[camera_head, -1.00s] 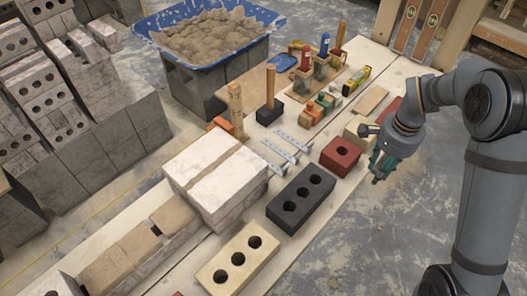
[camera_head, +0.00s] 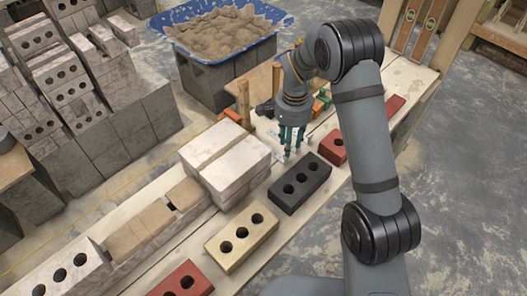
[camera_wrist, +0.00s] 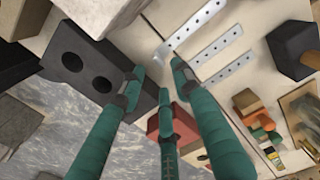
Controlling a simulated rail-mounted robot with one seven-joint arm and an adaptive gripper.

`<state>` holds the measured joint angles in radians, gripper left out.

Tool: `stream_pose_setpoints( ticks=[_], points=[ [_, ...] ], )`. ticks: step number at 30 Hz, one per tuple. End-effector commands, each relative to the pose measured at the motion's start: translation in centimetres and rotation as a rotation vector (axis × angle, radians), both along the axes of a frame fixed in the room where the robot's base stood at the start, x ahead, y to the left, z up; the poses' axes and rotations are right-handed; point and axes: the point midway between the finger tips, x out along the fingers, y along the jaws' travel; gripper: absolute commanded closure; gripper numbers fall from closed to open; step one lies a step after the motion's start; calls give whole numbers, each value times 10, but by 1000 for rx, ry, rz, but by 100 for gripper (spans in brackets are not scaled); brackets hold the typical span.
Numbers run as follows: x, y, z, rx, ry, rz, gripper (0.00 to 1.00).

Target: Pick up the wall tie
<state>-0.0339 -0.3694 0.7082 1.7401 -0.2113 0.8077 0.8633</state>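Several wall ties, flat grey metal strips with rows of holes, lie side by side on the pale boards. In the wrist view, one wall tie (camera_wrist: 197,30) has a bent end near my fingers, and another wall tie (camera_wrist: 217,45) and a shorter-looking one (camera_wrist: 223,69) lie beside it. My gripper (camera_wrist: 157,78) has its teal fingers spread, with nothing between them. In the head view my gripper (camera_head: 290,142) points down over the tie area and hides most of the ties. I cannot tell its exact height above them.
A pale block stack (camera_head: 238,165) stands left of my gripper and a black three-hole brick (camera_head: 300,184) in front. A red brick (camera_head: 332,147) is to the right. A dark-headed wooden-handled tool (camera_wrist: 294,50) lies beyond the ties. A blue mortar tub (camera_head: 178,40) stands behind.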

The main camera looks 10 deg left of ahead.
Motion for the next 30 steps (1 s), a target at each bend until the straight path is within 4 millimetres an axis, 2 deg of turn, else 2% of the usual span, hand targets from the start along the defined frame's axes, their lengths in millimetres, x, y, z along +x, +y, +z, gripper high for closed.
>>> stream_pose_setpoints(
  ticks=[1,8,16,25,30],
  points=[
    [-1,0,-8,-1,3,1,68],
    [-3,1,-26,-1,2,2,68],
    [-6,2,-64,0,1,2,68],
    [-5,3,-69,2,-1,1,68],
    [-5,3,-69,1,-1,2,78]
  ],
)
